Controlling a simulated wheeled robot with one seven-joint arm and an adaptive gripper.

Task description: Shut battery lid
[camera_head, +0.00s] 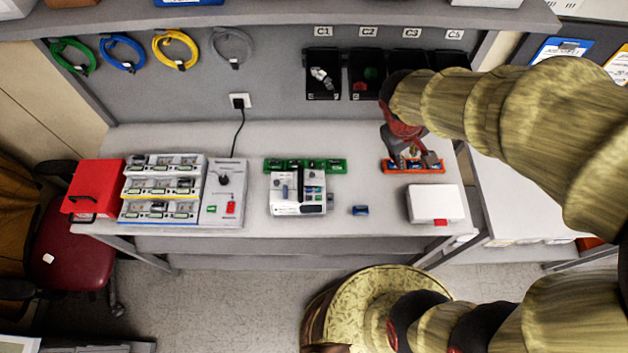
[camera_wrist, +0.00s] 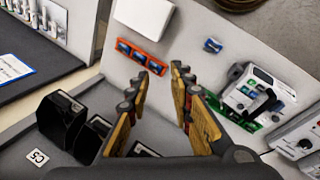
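The white pump (camera_head: 290,206) stands near the middle of the bench. It also shows at the right in the wrist view (camera_wrist: 245,92), with a dark part (camera_wrist: 262,104) on its near side. I cannot make out a battery lid or tell whether it is open. A single blue battery-like block (camera_head: 360,210) lies on the bench right of the pump; the wrist view shows it too (camera_wrist: 212,45). My gripper (camera_head: 414,159) is above or beside the orange tray (camera_head: 414,171), well right of the pump. In the wrist view its fingers (camera_wrist: 161,72) are apart with nothing between them.
The orange tray holds several blue blocks. A green tray (camera_head: 340,165) stands behind the pump. A white box (camera_head: 434,203) is at the right, and a grey switch unit (camera_head: 224,192) at the left. Black bins (camera_head: 323,75) hang on the back panel. Bare bench lies around the loose block.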

